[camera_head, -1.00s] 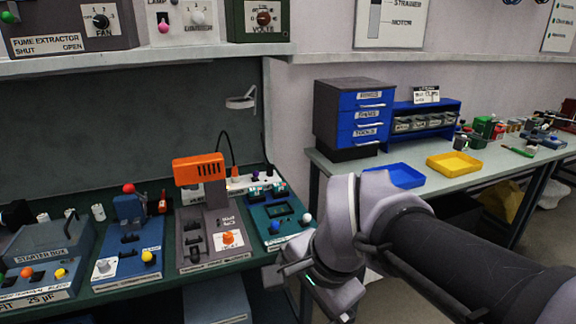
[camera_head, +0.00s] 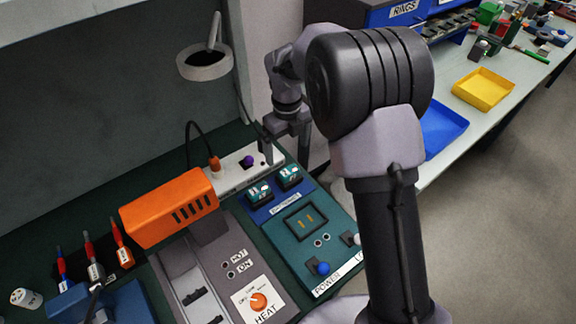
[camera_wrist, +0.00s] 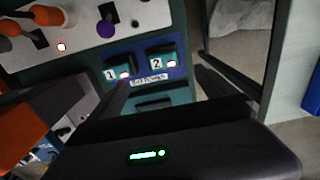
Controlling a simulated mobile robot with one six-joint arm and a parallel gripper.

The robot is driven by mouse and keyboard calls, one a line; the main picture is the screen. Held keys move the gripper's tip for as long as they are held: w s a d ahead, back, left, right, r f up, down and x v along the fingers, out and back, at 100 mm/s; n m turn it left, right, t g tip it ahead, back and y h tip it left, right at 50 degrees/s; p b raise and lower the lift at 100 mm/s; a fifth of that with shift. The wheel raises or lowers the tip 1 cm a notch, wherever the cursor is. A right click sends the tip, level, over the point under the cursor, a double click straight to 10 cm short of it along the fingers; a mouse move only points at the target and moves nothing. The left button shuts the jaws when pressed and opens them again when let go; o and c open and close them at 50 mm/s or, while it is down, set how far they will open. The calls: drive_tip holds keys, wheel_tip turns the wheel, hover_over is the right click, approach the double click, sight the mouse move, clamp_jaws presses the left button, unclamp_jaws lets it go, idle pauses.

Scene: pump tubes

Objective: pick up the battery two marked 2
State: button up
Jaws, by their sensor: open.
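Battery two (camera_head: 289,175) is a small teal and black block marked 2. It sits upright in the right-hand slot of a blue holder on the bench. In the wrist view it (camera_wrist: 162,62) lies between the lines of my two fingers. My gripper (camera_head: 286,150) is open and empty, pointing down above and behind battery two, apart from it. In the wrist view the fingers of my gripper (camera_wrist: 163,76) are spread wide. A similar battery marked 1 (camera_head: 259,193) sits in the slot to the left and also shows in the wrist view (camera_wrist: 117,73).
A white power strip (camera_head: 238,168) with orange and purple plugs runs just behind the batteries. A teal tester panel (camera_head: 290,248) lies in front of them. An orange heater head (camera_head: 168,208) rises at left. A ring lamp (camera_head: 204,64) hangs above left.

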sight(289, 170)
wheel_tip(289, 170, down, 8)
drive_tip(key=shift+f+b, duration=0.1)
drive_tip(key=shift+b, duration=1.1)
drive_tip(key=f+b, duration=0.1)
drive_tip(key=f, duration=0.2)
drive_tip(key=f+b, duration=0.1)
drive_tip(key=f, duration=0.1)
drive_tip(key=shift+w+d+f+b, duration=0.25)
drive_tip(key=shift+w+d+b, duration=0.05)
drive_tip(key=shift+w, duration=0.05)
drive_tip(key=shift+r, duration=0.15)
drive_tip(key=shift+c, duration=0.6)
drive_tip(key=c, duration=1.7)
